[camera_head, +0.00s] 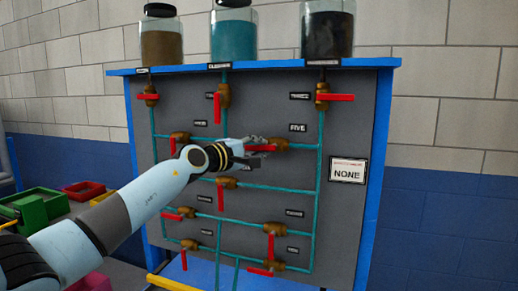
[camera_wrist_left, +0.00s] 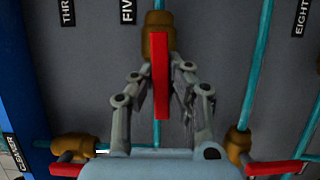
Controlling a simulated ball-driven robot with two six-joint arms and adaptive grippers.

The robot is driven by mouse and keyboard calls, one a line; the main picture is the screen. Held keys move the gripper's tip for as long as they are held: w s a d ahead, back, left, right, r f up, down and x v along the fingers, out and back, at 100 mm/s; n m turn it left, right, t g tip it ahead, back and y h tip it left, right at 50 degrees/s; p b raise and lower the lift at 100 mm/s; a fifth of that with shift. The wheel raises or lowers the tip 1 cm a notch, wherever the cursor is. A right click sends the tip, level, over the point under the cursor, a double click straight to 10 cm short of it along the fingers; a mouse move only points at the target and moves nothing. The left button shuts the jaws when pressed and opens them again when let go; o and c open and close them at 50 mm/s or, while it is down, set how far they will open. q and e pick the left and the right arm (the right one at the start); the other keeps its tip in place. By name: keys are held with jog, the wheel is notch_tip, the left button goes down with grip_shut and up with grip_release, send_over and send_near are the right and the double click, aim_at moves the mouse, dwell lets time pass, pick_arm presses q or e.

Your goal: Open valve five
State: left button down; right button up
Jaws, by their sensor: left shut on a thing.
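Valve five has a brass body (camera_head: 279,145) on a horizontal teal pipe, just below the label FIVE (camera_head: 297,127). Its red handle (camera_head: 263,148) points left, in line with the pipe. My left gripper (camera_head: 252,146) reaches in from the left and is shut on this handle. In the left wrist view the handle (camera_wrist_left: 160,92) lies between the two fingers (camera_wrist_left: 161,70), with the brass body (camera_wrist_left: 158,38) just beyond and the FIVE label (camera_wrist_left: 127,9) beside it. The gripper hides part of the handle's left end in the head view. My right gripper is not in view.
Several other red-handled valves, such as one at upper right (camera_head: 322,97), share the grey panel (camera_head: 345,120). Jars (camera_head: 327,32) stand on its blue top. A sign (camera_head: 347,170) reads NONE. Green (camera_head: 35,207) and red bins stand at left.

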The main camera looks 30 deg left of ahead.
pick_arm(q)
jog(key=shift+r, duration=0.4)
jog(key=c, duration=1.3)
grip_release()
jog(key=shift+f, duration=0.2)
jog(key=shift+f, duration=0.1)
jog(key=shift+s+a, duration=0.3)
jog(key=shift+s, duration=1.7)
jog(key=shift+s+a, duration=0.3)
jog(key=shift+s, duration=1.7)
jog(key=shift+s+a, duration=0.3)
jog(key=shift+s, duration=1.7)
